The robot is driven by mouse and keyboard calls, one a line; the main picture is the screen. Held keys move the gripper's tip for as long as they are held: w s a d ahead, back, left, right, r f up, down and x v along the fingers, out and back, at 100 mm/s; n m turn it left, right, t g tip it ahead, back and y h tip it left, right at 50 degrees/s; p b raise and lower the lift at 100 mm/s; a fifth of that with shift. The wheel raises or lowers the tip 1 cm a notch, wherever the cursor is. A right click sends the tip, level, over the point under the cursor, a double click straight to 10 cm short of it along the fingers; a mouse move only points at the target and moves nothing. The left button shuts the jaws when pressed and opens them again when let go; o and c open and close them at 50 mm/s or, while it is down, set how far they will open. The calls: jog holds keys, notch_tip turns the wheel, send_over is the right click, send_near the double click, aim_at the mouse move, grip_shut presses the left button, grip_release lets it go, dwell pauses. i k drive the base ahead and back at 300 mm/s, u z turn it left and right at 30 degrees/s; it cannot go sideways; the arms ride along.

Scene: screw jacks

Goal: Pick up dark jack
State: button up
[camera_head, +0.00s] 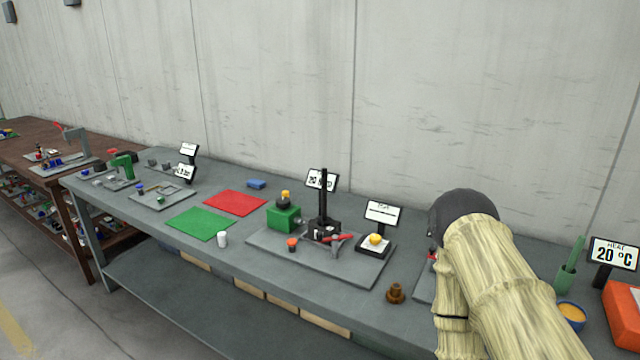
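I cannot tell for sure which thing is the dark jack. A small dark brown flanged piece (396,293) stands upright near the front edge of the grey bench, left of my arm, and looks like a screw jack. My arm covers the right of the bench with a pale bamboo-like link and a dark rounded joint. My gripper does not show.
The grey bench (340,318) runs along a wall. A grey plate (372,277) holds a black press (324,229). A scale (376,243) carries a yellow ball. Green (200,223) and red (235,202) mats lie left.

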aim_at(329, 227)
jog(key=u, duration=0.05)
jog(key=k, duration=0.4)
jog(key=u, duration=1.9)
jog(key=i, duration=1)
jog(key=z, duration=0.65)
jog(key=i, duration=0.7)
jog(key=z, duration=0.8)
